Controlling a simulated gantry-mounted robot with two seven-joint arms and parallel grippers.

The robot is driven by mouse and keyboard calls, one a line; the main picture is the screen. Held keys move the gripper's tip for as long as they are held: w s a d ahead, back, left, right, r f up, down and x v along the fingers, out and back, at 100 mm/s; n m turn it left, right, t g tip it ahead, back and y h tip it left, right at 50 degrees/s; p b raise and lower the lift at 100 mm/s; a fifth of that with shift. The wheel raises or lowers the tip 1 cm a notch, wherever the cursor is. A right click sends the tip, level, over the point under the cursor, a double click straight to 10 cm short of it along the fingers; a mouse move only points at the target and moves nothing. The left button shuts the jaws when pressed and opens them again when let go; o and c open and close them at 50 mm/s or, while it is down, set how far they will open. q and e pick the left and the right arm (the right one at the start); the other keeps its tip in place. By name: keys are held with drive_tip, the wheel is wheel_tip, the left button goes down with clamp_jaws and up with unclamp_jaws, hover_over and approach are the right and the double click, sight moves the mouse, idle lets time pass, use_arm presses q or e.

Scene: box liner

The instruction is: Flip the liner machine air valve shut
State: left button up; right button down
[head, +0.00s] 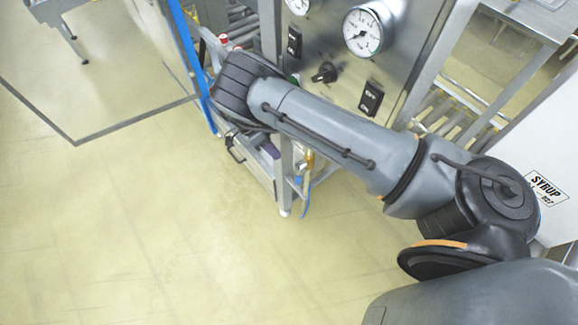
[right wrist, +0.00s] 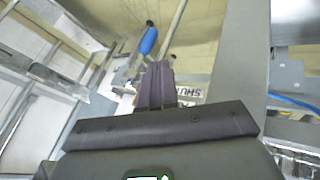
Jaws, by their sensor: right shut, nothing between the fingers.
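The air valve lever with a blue grip (right wrist: 148,42) shows in the right wrist view, just beyond my fingertips. It slants up and to the right. A white label (right wrist: 190,93) reading "SHUT" is partly hidden behind my fingers. My right gripper (right wrist: 156,68) is shut and empty, with its fingertips close to the lever's lower end; I cannot tell whether they touch. I cannot make out the lever clearly there. My left gripper is not in view.
The machine's control panel (head: 335,60) carries gauges, a black knob (head: 325,73) and switches above my right arm. A metal frame leg (head: 284,185) and blue tubing (head: 305,205) stand close to the gripper. A clear guard panel (head: 130,128) is at left. Open floor lies below.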

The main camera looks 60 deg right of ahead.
drive_tip(key=shift+s+f, duration=0.15)
drive_tip(key=x, duration=0.9)
drive_tip(key=shift+s+f, duration=0.2)
drive_tip(key=shift+f, duration=0.05)
drive_tip(key=shift+d, duration=0.15)
